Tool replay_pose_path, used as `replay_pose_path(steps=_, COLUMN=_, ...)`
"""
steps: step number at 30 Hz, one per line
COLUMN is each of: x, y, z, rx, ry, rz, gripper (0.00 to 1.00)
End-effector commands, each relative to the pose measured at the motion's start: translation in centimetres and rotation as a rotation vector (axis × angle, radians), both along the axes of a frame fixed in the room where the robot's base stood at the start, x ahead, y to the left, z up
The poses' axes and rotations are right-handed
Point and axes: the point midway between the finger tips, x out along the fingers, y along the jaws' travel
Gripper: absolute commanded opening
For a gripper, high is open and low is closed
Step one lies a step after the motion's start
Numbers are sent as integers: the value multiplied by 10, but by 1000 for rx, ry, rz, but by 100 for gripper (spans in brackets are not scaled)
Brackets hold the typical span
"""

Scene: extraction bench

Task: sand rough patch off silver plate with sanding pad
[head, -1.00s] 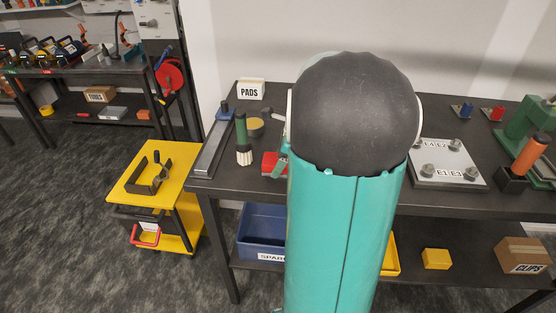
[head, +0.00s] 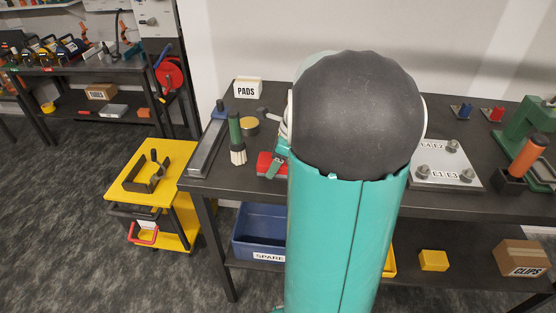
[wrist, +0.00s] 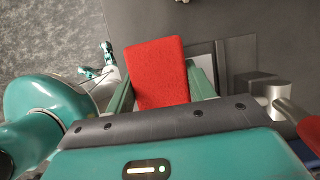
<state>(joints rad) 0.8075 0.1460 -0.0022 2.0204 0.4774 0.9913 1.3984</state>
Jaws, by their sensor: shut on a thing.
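My gripper (wrist: 160,82) is shut on a red sanding pad (wrist: 157,72), with a green finger on each side of it in the wrist view. In the head view the red pad (head: 267,164) shows low over the bench, left of my arm, beside the green gripper (head: 280,160). A flat grey surface (wrist: 203,49) lies beside the pad in the wrist view; I cannot tell if it is the silver plate. No rough patch can be made out. My arm hides the middle of the bench in the head view.
A brush with a green handle (head: 235,130), a long metal bar (head: 208,148) and a PADS sign (head: 248,89) stand at the bench's left. A pale plate with knobs (head: 440,178) lies to the right. A yellow cart (head: 130,188) stands off the left end.

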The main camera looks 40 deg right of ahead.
Motion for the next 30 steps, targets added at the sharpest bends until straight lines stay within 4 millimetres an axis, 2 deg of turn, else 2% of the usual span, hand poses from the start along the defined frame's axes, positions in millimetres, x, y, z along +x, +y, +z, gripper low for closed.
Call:
replay_pose_path(steps=8, x=2, y=7, z=0, rx=1, ry=1, rz=-8, gripper=33)
replay_pose_path(steps=30, x=-6, y=-10, z=-1, rx=1, ry=2, rz=6, gripper=33)
